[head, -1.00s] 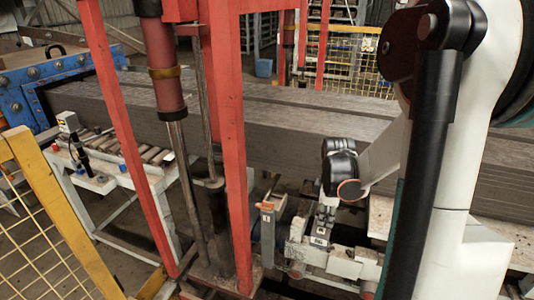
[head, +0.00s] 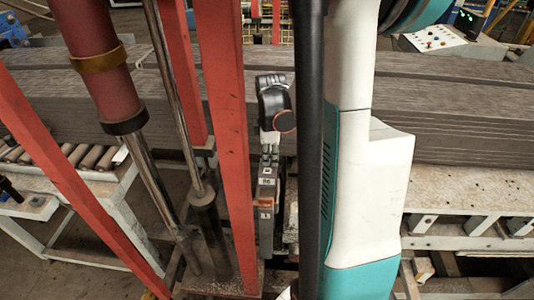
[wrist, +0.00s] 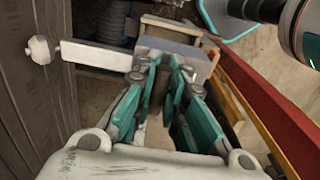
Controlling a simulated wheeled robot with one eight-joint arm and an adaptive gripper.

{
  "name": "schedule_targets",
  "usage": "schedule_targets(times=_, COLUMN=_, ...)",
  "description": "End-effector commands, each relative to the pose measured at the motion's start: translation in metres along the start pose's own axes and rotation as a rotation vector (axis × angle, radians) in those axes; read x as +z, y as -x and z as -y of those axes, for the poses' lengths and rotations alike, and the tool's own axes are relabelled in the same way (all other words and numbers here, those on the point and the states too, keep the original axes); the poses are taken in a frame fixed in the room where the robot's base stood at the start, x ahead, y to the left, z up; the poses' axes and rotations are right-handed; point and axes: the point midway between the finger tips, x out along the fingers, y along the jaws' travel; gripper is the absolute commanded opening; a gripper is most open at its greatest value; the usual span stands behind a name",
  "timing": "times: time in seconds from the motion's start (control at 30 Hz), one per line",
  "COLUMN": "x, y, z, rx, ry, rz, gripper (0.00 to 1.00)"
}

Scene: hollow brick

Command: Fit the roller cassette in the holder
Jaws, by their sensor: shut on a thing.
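My gripper (head: 268,157) hangs low just right of the red frame in the head view. In the wrist view its teal-and-grey fingers (wrist: 163,66) are closed on a pale grey block (wrist: 188,52), apparently part of the roller cassette. A white bar with a rounded knob (wrist: 40,50) extends left from there; whether it belongs to the cassette is unclear. In the head view a small labelled piece (head: 266,181) shows right below the fingers. A grey upright post with a label (head: 265,228) stands below it, perhaps the holder; contact between them cannot be told.
A red frame post (head: 226,150) stands close to the left of the gripper. Long stacked grey boards (head: 440,130) run behind. A roller table (head: 95,165) is at left, a pale bench (head: 470,205) at right. My arm covers the middle right.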

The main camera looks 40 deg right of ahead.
Motion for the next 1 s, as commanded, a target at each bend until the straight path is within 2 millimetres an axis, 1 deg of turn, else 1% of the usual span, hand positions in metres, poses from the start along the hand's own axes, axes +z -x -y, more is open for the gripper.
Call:
schedule_targets(times=0.57, x=0.000, y=-0.050, z=0.001, rx=0.001, ry=0.000, rz=0.000, gripper=0.00)
schedule_targets(times=0.8, x=0.000, y=-0.047, z=0.001, rx=0.001, ry=0.000, rz=0.000, gripper=0.00)
schedule_targets(times=1.0, x=0.000, y=-0.050, z=0.001, rx=0.001, ry=0.000, rz=0.000, gripper=0.00)
